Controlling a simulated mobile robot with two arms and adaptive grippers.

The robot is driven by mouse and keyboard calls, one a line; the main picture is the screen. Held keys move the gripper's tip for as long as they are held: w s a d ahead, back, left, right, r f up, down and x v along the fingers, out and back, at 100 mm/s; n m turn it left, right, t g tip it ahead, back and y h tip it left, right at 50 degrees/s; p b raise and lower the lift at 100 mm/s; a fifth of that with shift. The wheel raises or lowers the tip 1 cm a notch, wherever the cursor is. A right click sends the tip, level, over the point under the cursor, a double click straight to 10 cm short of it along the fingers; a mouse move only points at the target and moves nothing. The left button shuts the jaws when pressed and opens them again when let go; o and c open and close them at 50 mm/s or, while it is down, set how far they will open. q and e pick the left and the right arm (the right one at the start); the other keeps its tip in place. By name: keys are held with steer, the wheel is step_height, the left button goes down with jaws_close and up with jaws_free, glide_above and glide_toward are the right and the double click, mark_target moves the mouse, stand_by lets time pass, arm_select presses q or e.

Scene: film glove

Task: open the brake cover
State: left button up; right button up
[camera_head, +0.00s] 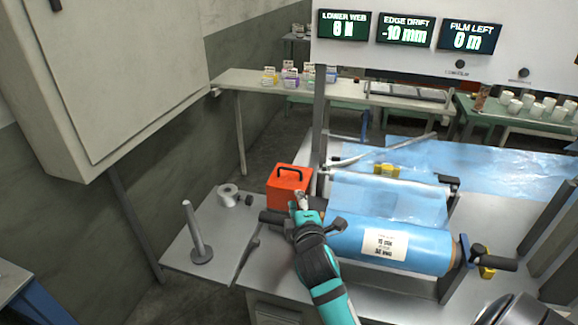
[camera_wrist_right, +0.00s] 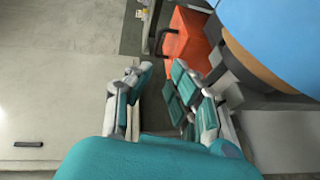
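The brake cover appears to be the orange box (camera_head: 288,189) with a black handle (camera_head: 290,172) on top, at the left end of the blue film roll (camera_head: 400,243). It looks closed. My right gripper (camera_head: 302,203) is close in front of the box's near right side. In the right wrist view, my right gripper (camera_wrist_right: 158,88) is open with nothing between its fingers. The orange box (camera_wrist_right: 192,42) and its handle (camera_wrist_right: 168,42) lie just beyond the fingertips; I cannot tell whether they touch. My left gripper is not in view.
A metal post on a round base (camera_head: 196,230) and a white roll (camera_head: 228,195) stand on the grey side table left of the box. A tall upright bar (camera_head: 319,120) rises behind the box. A large cabinet (camera_head: 110,80) fills the upper left.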

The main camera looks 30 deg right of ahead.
steer(key=shift+w+d, duration=0.15)
steer(key=shift+w, duration=0.2)
steer(key=shift+w+d+r, duration=0.1)
steer(key=shift+w+r, duration=0.05)
steer(key=shift+w, duration=0.05)
glide_toward(290, 170)
steer(key=w, duration=0.1)
steer(key=x, duration=0.8)
steer(key=shift+d, duration=0.3)
steer(key=shift+w, duration=0.15)
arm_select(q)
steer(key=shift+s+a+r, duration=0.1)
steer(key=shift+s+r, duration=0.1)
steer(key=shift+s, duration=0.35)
arm_select(e)
jaws_close()
